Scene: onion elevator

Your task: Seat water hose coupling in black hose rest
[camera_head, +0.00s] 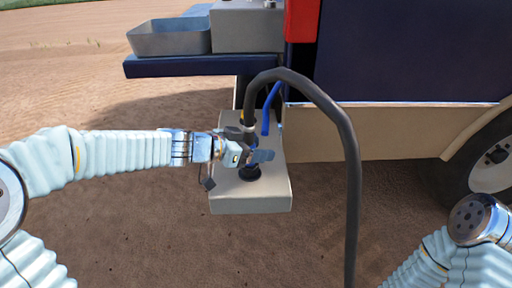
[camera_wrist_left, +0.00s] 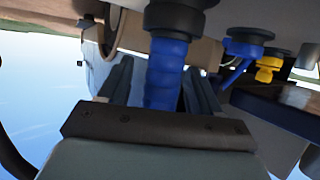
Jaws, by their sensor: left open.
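My left gripper (camera_head: 258,156) is open, just above the black hose rest (camera_head: 250,173) on the beige block. The black hose (camera_head: 318,92) comes down to the gripper from above, and the gripper partly hides its lower end. In the left wrist view, which looks upside down, the blue ribbed coupling (camera_wrist_left: 165,75) stands between my open left fingers (camera_wrist_left: 160,92). A black collar, seemingly the hose rest (camera_wrist_left: 175,18), adjoins the coupling's end. I cannot tell whether the fingers touch the coupling. My right gripper is out of view.
The beige block (camera_head: 252,203) stands beside a dark blue vehicle body (camera_head: 400,50) with a wheel (camera_head: 493,170). A yellow fitting (camera_wrist_left: 268,68) shows nearby in the wrist view. A grey tray (camera_head: 170,38) sits at the upper left.

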